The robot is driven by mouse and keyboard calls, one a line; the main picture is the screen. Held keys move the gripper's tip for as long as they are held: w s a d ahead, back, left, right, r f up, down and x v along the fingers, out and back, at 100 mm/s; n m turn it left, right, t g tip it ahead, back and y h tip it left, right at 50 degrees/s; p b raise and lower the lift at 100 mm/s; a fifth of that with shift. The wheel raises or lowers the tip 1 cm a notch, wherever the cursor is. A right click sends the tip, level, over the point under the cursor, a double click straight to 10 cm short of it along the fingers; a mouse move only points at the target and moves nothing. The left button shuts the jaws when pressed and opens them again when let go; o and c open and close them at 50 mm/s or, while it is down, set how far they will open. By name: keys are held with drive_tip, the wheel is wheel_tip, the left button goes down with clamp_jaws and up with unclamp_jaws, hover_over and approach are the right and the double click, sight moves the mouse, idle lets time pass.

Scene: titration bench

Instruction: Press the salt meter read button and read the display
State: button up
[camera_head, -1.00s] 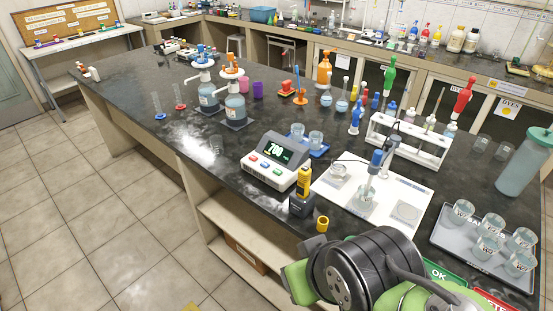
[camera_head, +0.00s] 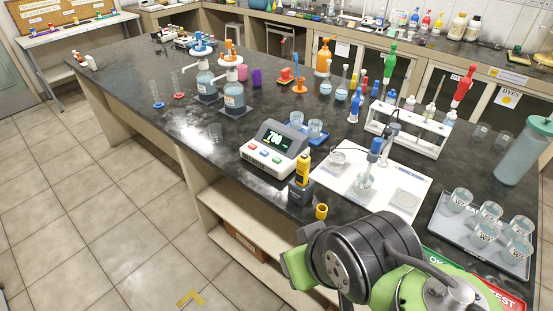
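A white bench meter (camera_head: 274,149) stands near the front edge of the dark bench. Its lit display seems to read 7.00, though the digits are small. Red, green and blue buttons line its front. A yellow handheld meter (camera_head: 302,170) stands upright in a dark holder (camera_head: 301,192) just right of it. Its screen and any button are too small to make out. I cannot tell for certain which of the two is the salt meter. My green and black arm shows at the lower right, in front of the bench, apart from both meters. My gripper's fingers are not visible.
A small yellow cup (camera_head: 321,211) stands between the holder and my arm. A white mat (camera_head: 340,184) with beakers and a probe lies to the right. A tray of beakers (camera_head: 440,229) is at the far right. Two blue-liquid bottles (camera_head: 234,97) stand behind, left.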

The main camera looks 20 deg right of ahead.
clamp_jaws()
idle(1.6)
